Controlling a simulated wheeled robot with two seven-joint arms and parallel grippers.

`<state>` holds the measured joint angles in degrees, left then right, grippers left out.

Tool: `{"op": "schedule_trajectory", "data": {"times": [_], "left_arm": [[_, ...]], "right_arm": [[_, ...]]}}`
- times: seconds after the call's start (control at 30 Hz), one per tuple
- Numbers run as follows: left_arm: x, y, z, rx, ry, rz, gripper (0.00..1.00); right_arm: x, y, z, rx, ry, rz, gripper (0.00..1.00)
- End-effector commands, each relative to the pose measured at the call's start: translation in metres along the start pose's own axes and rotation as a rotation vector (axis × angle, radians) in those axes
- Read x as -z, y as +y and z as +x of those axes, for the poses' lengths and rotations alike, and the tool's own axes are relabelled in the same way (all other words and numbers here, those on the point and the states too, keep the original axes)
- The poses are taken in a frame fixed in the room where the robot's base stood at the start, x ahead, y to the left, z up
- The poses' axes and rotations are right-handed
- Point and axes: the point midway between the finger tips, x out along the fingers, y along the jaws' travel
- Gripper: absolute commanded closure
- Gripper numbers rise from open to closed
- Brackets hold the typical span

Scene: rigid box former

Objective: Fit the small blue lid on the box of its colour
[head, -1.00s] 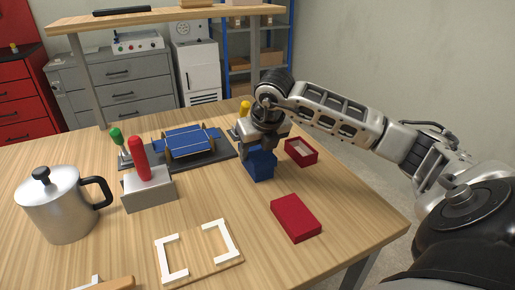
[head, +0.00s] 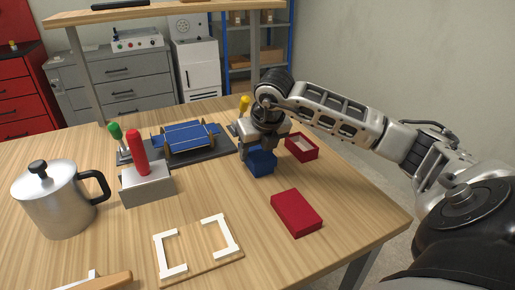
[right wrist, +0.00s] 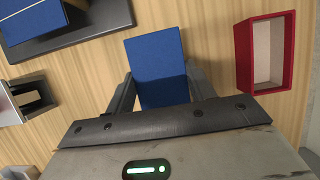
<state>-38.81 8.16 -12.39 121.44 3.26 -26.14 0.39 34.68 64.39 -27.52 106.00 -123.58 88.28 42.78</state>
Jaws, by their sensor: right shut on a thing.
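My right gripper (head: 260,150) points down over a blue piece (head: 262,163) at the middle right of the table. In the right wrist view its two fingers (right wrist: 160,92) are shut on the sides of a plain blue rectangular top, which looks like the small blue lid (right wrist: 157,62). The blue body in the head view looks like the blue box with the lid at its top. The gripper hides the upper part, so I cannot tell whether the lid is fully seated. My left gripper is not in view.
An open red box (head: 302,147) stands just right of the gripper, and a red lid (head: 296,212) lies nearer. A dark mat with a blue-panelled model (head: 186,138), a grey block with a red handle (head: 147,186), a pot (head: 60,205) and a white-cornered board (head: 198,250) lie leftward.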

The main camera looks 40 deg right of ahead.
Motion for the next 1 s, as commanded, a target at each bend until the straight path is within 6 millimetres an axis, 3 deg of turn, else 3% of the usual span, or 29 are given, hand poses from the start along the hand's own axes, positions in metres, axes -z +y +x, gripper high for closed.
{"op": "schedule_trajectory", "data": {"times": [0.97,1.0], "left_arm": [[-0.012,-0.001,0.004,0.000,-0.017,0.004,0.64],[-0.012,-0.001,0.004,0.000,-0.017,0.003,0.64]], "right_arm": [[0.003,0.000,0.007,0.000,0.000,0.000,0.68],[0.003,0.000,0.007,0.000,0.000,0.000,0.35]]}}
